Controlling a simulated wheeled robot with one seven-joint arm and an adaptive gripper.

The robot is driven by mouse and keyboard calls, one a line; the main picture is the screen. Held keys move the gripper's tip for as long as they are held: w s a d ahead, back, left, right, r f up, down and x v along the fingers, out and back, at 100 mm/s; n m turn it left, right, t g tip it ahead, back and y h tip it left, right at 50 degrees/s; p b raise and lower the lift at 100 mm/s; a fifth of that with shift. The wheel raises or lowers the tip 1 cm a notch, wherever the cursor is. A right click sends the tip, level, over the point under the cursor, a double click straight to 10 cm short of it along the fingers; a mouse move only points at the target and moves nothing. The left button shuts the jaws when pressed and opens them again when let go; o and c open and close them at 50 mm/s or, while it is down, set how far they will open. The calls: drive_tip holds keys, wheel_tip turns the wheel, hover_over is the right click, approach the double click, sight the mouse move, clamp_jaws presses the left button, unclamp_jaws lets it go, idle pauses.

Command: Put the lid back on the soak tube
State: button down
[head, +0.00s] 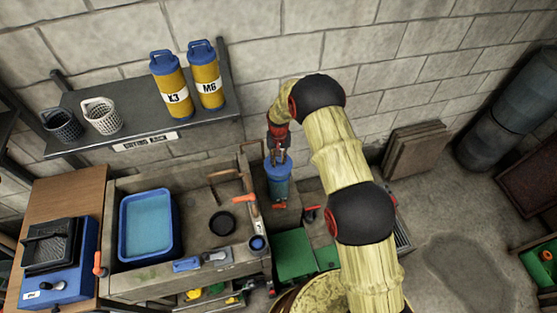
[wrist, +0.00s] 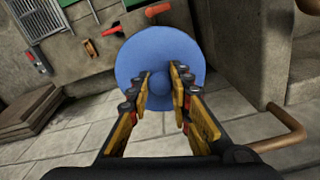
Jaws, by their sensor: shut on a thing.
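My gripper (head: 277,152) points down in the head view, over the back right of the stone bench. In the wrist view its fingers (wrist: 161,84) are shut on the small knob of a round blue lid (wrist: 160,48). In the head view the blue lid (head: 275,165) shows just below the fingers. A blue upright cylinder, which looks like the soak tube (head: 278,187), shows directly under it. The lid hides the tube's mouth in the wrist view. I cannot tell whether the lid is seated on the tube or just above it.
The stone bench holds a blue water tray (head: 148,225) and a black round dish (head: 222,223). A shelf (head: 140,125) behind carries two yellow canisters (head: 173,83) and two baskets (head: 101,116). A green panel (head: 295,255) is at the bench's right. Open floor (head: 470,260) lies farther right.

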idle(0.3)
drive_tip(key=c, duration=1.6)
unclamp_jaws()
drive_tip(key=o, duration=0.4)
drive_tip(key=shift+o, duration=0.7)
drive_tip(key=shift+r, duration=0.2)
drive_tip(key=shift+r+p, duration=1.3)
drive_tip(key=shift+r, duration=2.05)
drive_tip(key=c, duration=0.3)
